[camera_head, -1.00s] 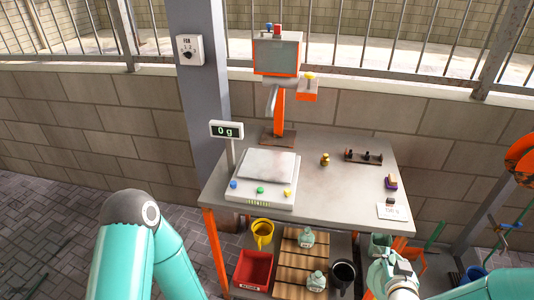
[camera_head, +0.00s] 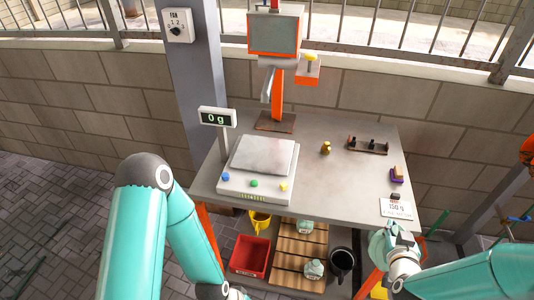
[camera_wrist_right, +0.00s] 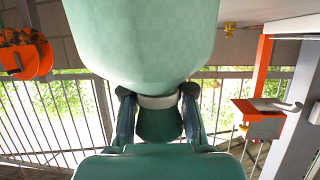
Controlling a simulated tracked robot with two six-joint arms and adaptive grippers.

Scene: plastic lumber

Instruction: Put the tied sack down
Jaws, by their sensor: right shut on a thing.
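My right gripper (camera_head: 398,250) is shut on the neck of a pale green tied sack (camera_head: 379,246), beside the table's front right corner. In the right wrist view, the sack's large body (camera_wrist_right: 140,40) fills the top, and the fingers (camera_wrist_right: 158,104) close on both sides of its white-banded neck. Two similar tied sacks, a rear one (camera_head: 305,227) and a front one (camera_head: 314,268), stand on a slatted wooden pallet (camera_head: 290,262) below the table. My left arm comes in from the left; its gripper is out of the picture.
The grey table (camera_head: 340,200) carries a scale (camera_head: 262,160) with an empty pan and a display (camera_head: 217,116) reading 0 g. A brass weight (camera_head: 326,148), a dark rack (camera_head: 368,146) and a 150 g card (camera_head: 397,208) stand rightward. Below are a red bin (camera_head: 249,256) and a black bucket (camera_head: 342,262).

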